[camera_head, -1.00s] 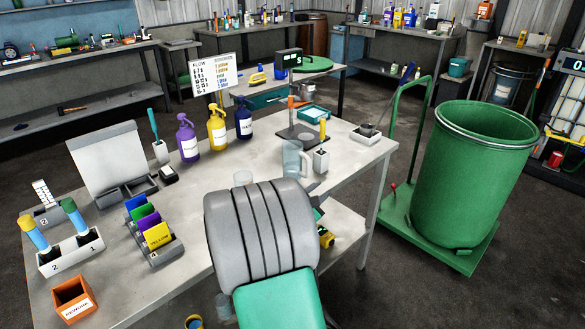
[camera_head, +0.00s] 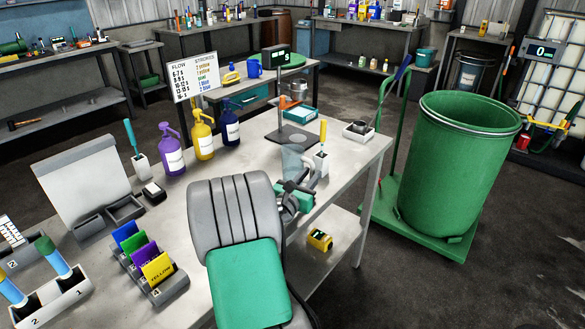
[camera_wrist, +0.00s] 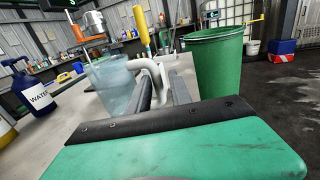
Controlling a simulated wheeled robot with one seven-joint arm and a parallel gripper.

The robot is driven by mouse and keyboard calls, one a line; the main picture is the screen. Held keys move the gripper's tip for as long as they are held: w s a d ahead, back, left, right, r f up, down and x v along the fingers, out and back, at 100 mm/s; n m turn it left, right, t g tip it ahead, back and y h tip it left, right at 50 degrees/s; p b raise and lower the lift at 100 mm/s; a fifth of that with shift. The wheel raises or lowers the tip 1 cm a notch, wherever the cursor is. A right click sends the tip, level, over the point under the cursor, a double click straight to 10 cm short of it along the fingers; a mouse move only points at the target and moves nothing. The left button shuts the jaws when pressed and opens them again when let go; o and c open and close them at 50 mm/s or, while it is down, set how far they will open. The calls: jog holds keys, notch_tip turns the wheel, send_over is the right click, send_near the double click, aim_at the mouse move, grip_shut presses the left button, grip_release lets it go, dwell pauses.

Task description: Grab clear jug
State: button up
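The clear jug (camera_head: 292,158) stands on the workbench (camera_head: 345,150), partly hidden by my arm in the head view. In the wrist view the clear jug (camera_wrist: 112,88) is upright, with its pale handle (camera_wrist: 158,70) on the right side. My gripper (camera_head: 303,188) is at the handle side of the jug. In the wrist view the two dark fingers of my gripper (camera_wrist: 163,82) are apart, with the handle at or between their tips. Whether they touch it I cannot tell.
A white holder with a yellow-handled tool (camera_head: 321,160) stands close right of the jug. A dark stand (camera_head: 285,135) is behind it. Purple (camera_head: 171,152), yellow (camera_head: 202,138) and blue (camera_head: 229,126) bottles stand left. A green barrel (camera_head: 455,165) is right of the bench.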

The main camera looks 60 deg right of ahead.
jog(key=d, duration=0.6)
jog(key=shift+w, duration=0.4)
grip_shut()
dwell(0.9)
